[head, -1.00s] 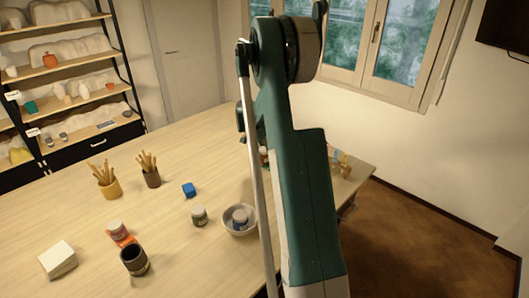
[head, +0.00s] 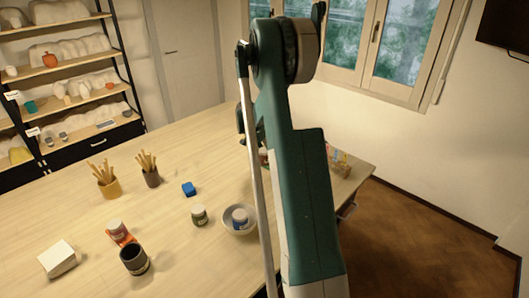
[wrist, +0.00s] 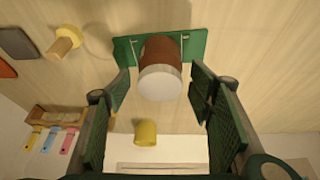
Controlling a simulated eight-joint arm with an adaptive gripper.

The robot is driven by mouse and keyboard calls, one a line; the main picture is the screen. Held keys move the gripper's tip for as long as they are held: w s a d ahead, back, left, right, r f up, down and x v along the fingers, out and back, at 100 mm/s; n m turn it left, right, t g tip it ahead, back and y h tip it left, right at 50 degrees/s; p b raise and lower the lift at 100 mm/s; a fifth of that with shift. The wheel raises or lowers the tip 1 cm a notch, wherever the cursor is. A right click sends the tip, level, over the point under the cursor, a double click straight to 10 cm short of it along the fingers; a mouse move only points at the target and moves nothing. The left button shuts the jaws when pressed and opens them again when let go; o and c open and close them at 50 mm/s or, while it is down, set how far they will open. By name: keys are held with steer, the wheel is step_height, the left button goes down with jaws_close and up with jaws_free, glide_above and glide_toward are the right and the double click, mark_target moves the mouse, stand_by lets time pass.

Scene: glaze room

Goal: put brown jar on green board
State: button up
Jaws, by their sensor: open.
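In the wrist view the brown jar (wrist: 162,66), with a white lid, appears to stand on the green board (wrist: 194,46), lid toward the camera. My gripper (wrist: 160,84) is open, with one finger on each side of the jar. Gaps show between the fingers and the jar's lid; I cannot tell whether the fingertips touch its sides. In the head view my arm hides the board and most of the gripper.
Near the board are a yellow-topped wooden object (wrist: 66,43), a yellow cup (wrist: 145,132) and a wooden rack (wrist: 56,115) with coloured tags. The head view shows a bowl (head: 232,229) holding a jar, a blue block (head: 189,189) and a dark cup (head: 134,260).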

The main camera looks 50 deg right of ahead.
steer(key=shift+r, duration=0.15)
steer(key=v, duration=1.2)
stand_by(0.7)
steer(key=shift+a+r, duration=0.1)
steer(key=s+a+r+n+t, duration=0.1)
steer(key=s+a+r+n, duration=0.3)
steer(key=a, duration=0.6)
steer(key=s+a+r+n+t+y, duration=0.1)
steer(key=s+a+r, duration=0.1)
steer(key=a+r, duration=0.6)
steer(key=s+a+r+n+t, duration=0.2)
steer(key=s+a+r+n, duration=0.15)
steer(key=a, duration=0.85)
steer(key=s+a+f+n+t+y, duration=0.1)
steer(key=s+a+n, duration=0.3)
steer(key=s+a, duration=0.8)
steer(key=s+a+f+n+t+y, duration=0.2)
steer(key=s+a+n, duration=0.3)
steer(key=s+a, duration=0.6)
steer(key=shift+s+a+f+y, duration=0.35)
steer(key=shift+a+f, duration=0.2)
steer(key=shift+a, duration=0.3)
